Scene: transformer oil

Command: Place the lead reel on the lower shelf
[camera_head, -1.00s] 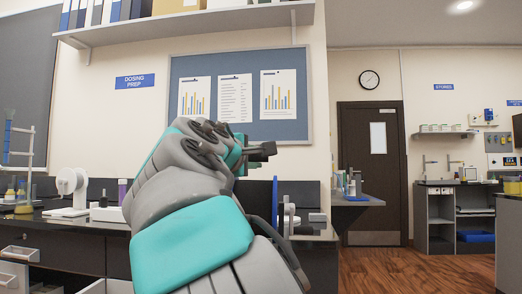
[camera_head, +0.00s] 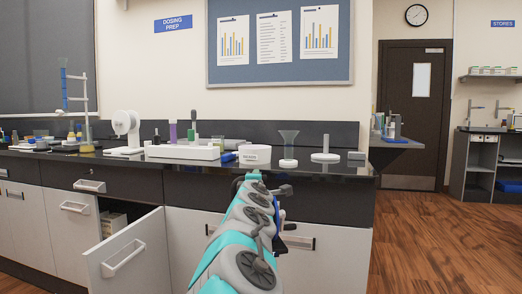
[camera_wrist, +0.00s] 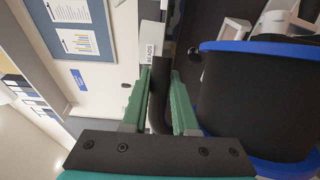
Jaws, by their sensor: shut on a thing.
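My gripper (camera_wrist: 160,75) is shut on the black handle of the lead reel (camera_wrist: 255,100), between its green fingers in the wrist view. At the far right, under the STORES sign, an open-fronted cabinet (camera_head: 459,166) has shelf space, with a blue item (camera_head: 509,186) low inside. A wall shelf (camera_head: 490,78) hangs above it.
The bench (camera_head: 335,171) ahead carries a white tray (camera_head: 182,152), a white labelled tub (camera_head: 255,154), a funnel-topped item (camera_head: 288,143) and a stand (camera_head: 325,150). Wooden floor (camera_head: 430,240) is clear at right.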

